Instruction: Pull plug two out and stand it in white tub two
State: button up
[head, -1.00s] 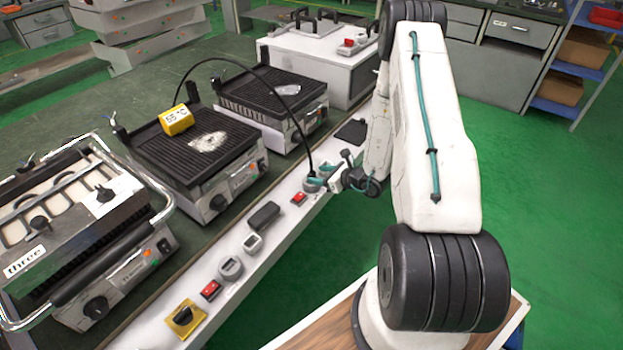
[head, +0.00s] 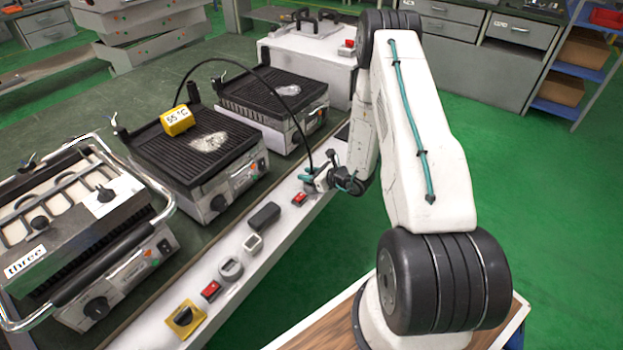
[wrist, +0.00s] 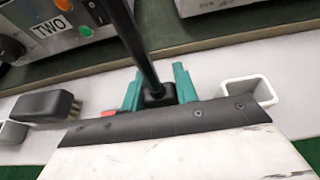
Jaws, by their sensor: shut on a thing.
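My gripper (head: 318,181) is over the pale front strip of the bench. In the wrist view its green fingers (wrist: 158,92) are shut on the black plug (wrist: 154,90). The plug's black cable (head: 262,66) arcs back over the grills. What lies under the plug is hidden, so I cannot tell whether it is in its socket. A square white open tub (wrist: 248,92) stands just right of the fingers in the wrist view, apart from the plug. A grill labelled TWO (wrist: 52,28) shows at the upper left there.
A black block-like brush (wrist: 42,105) lies left of the gripper on the strip. A red switch (head: 300,198) sits close by. Several grills stand behind the strip, one bearing a yellow 55 °C display (head: 177,120). Green floor (head: 300,270) is open in front.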

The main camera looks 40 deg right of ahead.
jog(key=shift+r, duration=0.1)
jog(key=shift+r, duration=0.6)
notch_tip(320, 180, up, 2)
jog(key=shift+r, duration=0.25)
jog(key=s+d+r, duration=0.1)
jog(key=s+d, duration=0.8)
jog(key=s, duration=0.4)
jog(key=shift+s, duration=0.15)
jog(key=shift+r, duration=0.1)
